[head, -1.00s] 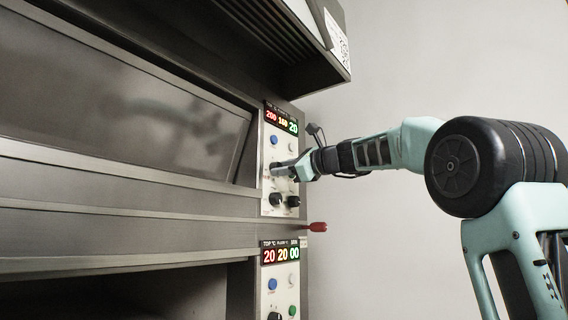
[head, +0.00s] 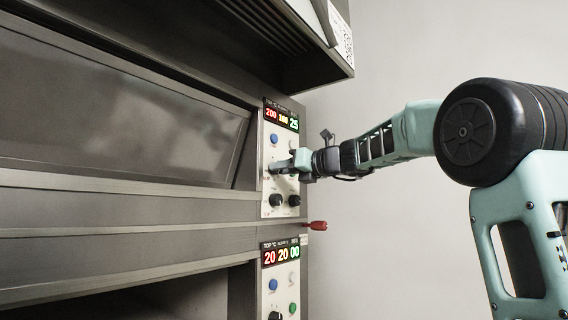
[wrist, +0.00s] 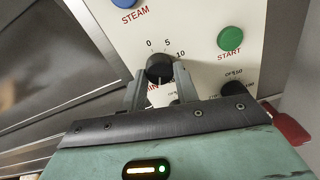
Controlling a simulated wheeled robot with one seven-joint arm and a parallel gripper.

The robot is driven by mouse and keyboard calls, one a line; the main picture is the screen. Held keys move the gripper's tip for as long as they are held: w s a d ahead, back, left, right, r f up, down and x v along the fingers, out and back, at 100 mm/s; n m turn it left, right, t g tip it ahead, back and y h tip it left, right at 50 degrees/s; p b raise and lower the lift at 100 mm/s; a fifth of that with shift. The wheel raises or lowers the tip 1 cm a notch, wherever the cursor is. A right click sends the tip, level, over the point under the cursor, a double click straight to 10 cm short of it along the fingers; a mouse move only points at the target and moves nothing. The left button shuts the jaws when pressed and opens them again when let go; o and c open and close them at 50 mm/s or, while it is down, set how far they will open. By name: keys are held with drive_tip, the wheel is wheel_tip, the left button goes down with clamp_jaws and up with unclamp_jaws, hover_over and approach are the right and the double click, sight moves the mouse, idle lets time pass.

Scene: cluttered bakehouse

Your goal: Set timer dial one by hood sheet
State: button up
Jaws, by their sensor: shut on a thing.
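The upper oven panel (head: 280,185) has a lit display (head: 282,117) reading 200, 160 and a green 25. My gripper (head: 281,167) reaches the panel from the right. In the wrist view my gripper (wrist: 160,80) is shut on a black timer dial (wrist: 159,68) with a scale marked 0, 5, 10 above it. The dial's pointer and lower part are partly hidden between the fingers. The hood sheet (head: 339,40) hangs on the hood's right end at the top, seen at a steep angle. Its print is too small to read.
A blue STEAM button (wrist: 152,4) and a green START button (wrist: 230,38) sit near the dial. Another black knob (wrist: 234,90) is to its right. A red handle (head: 317,226) sticks out below.

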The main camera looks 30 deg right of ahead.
drive_tip(key=shift+f+m, duration=0.2)
drive_tip(key=shift+m, duration=0.3)
drive_tip(key=o, duration=1)
drive_tip(key=shift+r, duration=0.1)
drive_tip(key=b+v, duration=0.6)
drive_tip(key=v, duration=1.1)
drive_tip(key=shift+s+r+b, duration=0.1)
drive_tip(key=shift+s+b, duration=0.15)
drive_tip(key=shift+b, duration=0.05)
